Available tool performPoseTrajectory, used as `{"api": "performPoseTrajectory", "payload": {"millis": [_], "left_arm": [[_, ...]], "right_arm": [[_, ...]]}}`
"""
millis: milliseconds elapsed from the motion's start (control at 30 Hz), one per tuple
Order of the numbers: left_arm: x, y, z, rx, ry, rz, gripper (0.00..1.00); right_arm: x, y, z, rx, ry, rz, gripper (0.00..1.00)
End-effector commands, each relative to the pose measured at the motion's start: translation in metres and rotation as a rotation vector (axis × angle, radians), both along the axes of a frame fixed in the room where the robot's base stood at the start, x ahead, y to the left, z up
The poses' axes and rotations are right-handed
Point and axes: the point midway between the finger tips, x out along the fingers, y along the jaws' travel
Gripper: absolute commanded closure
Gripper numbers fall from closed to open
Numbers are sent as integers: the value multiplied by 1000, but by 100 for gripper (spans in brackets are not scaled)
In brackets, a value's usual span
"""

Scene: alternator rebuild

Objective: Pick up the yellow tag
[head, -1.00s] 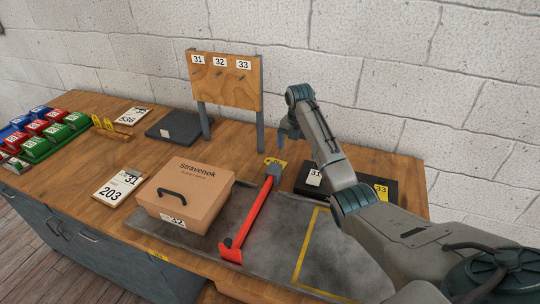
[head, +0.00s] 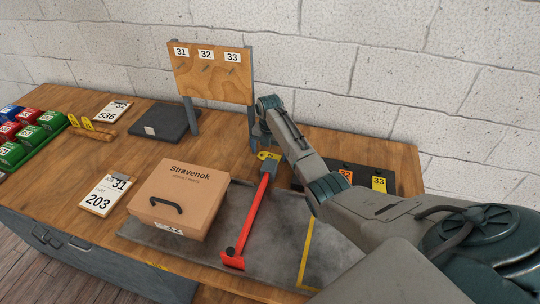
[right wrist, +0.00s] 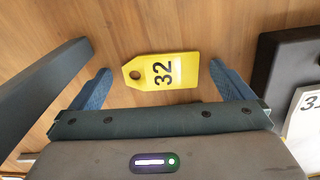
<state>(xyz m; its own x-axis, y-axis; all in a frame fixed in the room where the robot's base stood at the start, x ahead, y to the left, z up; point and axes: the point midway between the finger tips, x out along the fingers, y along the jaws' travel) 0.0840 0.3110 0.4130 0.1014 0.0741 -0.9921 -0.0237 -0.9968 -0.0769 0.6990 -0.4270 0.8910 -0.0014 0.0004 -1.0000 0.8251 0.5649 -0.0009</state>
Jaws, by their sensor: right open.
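A yellow tag marked 32 (right wrist: 162,72) lies flat on the wooden tabletop in the right wrist view, its holed end to the left. In the head view the yellow tag (head: 268,156) lies at the far end of the red tool, partly covered by my gripper. My right gripper (right wrist: 160,66) is open, with one blue finger on each side of the tag and nothing held. In the head view the right gripper (head: 262,140) hangs over the tag, its fingers mostly hidden. My left gripper is not in view.
The red tool (head: 250,220) lies on the grey mat (head: 285,235) beside a cardboard box (head: 180,195). A wooden board on posts (head: 212,75) stands behind. A dark pad with an orange tag (head: 346,174) and a yellow 33 tag (head: 379,184) is to the right.

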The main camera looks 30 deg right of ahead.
Motion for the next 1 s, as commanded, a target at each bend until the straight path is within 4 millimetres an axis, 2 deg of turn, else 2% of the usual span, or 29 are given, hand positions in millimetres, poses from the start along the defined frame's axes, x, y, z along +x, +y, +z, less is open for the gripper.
{"api": "performPoseTrajectory", "payload": {"millis": [67,167,467,567,700,800,1000], "left_arm": [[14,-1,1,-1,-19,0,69],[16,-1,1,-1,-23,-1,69],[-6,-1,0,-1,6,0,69],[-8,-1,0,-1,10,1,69],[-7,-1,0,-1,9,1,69],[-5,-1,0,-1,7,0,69],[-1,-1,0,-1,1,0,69]], "right_arm": [[0,0,-1,0,0,0,0],[0,0,-1,0,0,0,0],[0,0,-2,0,0,0,0],[0,0,-2,0,0,0,16],[0,0,-2,0,0,0,43],[0,0,-2,0,0,0,48],[0,0,-2,1,-1,0,49]]}}
